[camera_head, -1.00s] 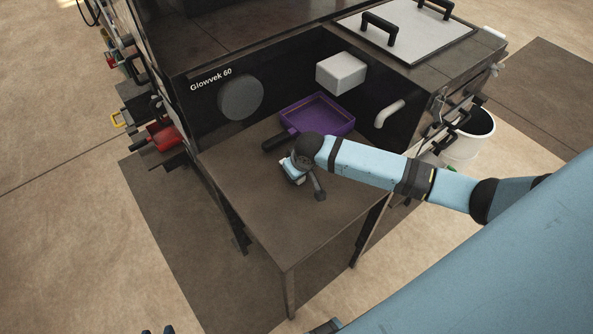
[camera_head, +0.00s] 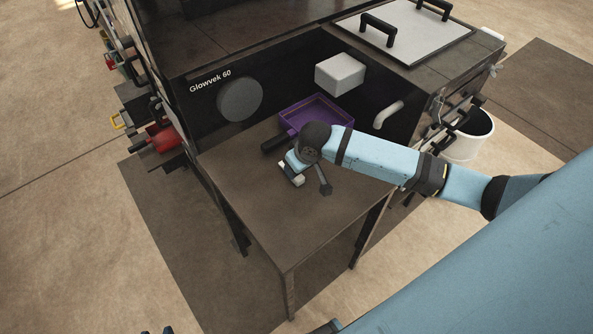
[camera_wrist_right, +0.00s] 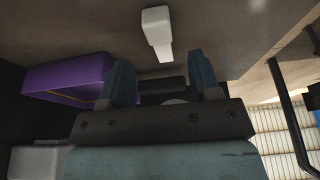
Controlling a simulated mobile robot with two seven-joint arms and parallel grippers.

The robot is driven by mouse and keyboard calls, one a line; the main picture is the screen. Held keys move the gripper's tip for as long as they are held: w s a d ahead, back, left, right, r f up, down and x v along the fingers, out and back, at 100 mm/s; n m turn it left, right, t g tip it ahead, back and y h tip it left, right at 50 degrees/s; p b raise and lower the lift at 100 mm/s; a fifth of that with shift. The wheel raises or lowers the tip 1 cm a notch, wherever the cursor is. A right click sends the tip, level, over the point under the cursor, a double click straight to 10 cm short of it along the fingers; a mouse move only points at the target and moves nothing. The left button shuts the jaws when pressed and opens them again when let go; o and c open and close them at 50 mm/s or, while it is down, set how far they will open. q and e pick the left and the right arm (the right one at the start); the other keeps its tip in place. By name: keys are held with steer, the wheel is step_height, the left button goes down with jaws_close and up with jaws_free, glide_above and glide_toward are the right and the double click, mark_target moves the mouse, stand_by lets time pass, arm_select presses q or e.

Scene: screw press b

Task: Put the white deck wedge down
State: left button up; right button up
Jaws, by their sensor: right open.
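The white deck wedge (camera_wrist_right: 157,32) lies on the brown table, ahead of my right fingertips and apart from them in the right wrist view. In the head view a small white part of it (camera_head: 298,181) shows just beside my right gripper (camera_head: 294,162), which is partly hidden by its own wrist. In the right wrist view my right gripper (camera_wrist_right: 162,78) is open, with nothing between its two blue fingers. Only dark tips, seemingly of my left gripper (camera_head: 157,331), show at the bottom edge of the head view.
A purple tray (camera_head: 316,111) with a dark handle stands on the table (camera_head: 260,215) behind my right gripper. The black machine with a round grey disc (camera_head: 240,100) and a white box (camera_head: 340,73) rises behind. The table's front is clear. A white bucket (camera_head: 470,138) stands right.

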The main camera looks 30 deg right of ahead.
steer(key=v, duration=0.6)
steer(key=shift+r, duration=0.25)
